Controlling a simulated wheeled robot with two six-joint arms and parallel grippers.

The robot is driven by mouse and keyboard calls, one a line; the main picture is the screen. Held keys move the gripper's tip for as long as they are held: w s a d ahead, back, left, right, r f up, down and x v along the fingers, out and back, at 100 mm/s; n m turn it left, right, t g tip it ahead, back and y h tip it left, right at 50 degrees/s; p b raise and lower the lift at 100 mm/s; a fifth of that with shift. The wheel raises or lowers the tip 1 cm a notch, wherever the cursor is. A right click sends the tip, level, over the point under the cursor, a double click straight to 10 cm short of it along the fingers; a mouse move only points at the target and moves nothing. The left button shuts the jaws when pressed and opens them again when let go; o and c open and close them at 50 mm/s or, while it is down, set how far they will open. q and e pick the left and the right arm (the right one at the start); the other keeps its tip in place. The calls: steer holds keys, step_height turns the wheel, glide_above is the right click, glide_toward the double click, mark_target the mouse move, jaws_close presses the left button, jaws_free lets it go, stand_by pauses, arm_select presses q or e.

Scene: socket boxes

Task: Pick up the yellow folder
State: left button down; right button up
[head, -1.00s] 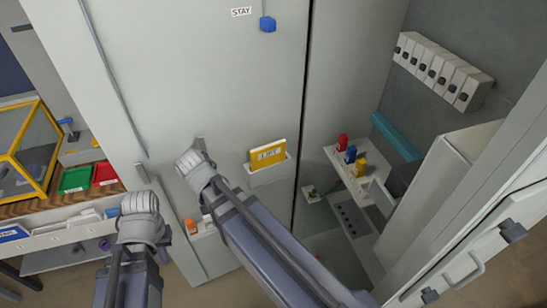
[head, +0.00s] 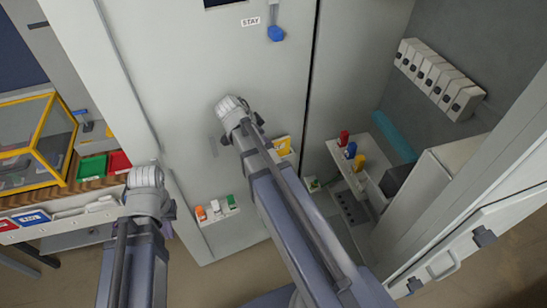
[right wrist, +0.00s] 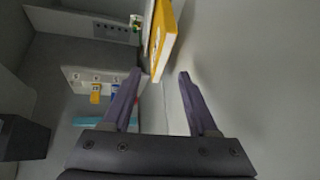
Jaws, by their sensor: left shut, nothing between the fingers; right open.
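The yellow folder (head: 283,145) stands in its holder on the grey cabinet door, partly hidden behind my right arm in the head view. It also shows in the right wrist view (right wrist: 162,42), upper middle, with white lettering on its side. My right gripper (right wrist: 160,78) is open and empty. The folder's near end appears between its fingertips in the picture; I cannot tell how far beyond them it is. My left gripper (head: 145,180) is shut and empty, low at the left in front of the cabinet, well apart from the folder.
A small shelf (head: 220,212) with orange, white and green items is on the door below. An open compartment at right has a shelf with red, blue and yellow items (head: 350,150). A yellow-framed case (head: 45,140) and green and red trays stand at left.

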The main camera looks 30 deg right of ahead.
mark_target(281, 145)
steer(key=shift+b+x, duration=2.6)
steer(key=shift+x, duration=0.9)
steer(key=shift+r, duration=0.1)
steer(key=shift+c, duration=0.4)
jaws_close()
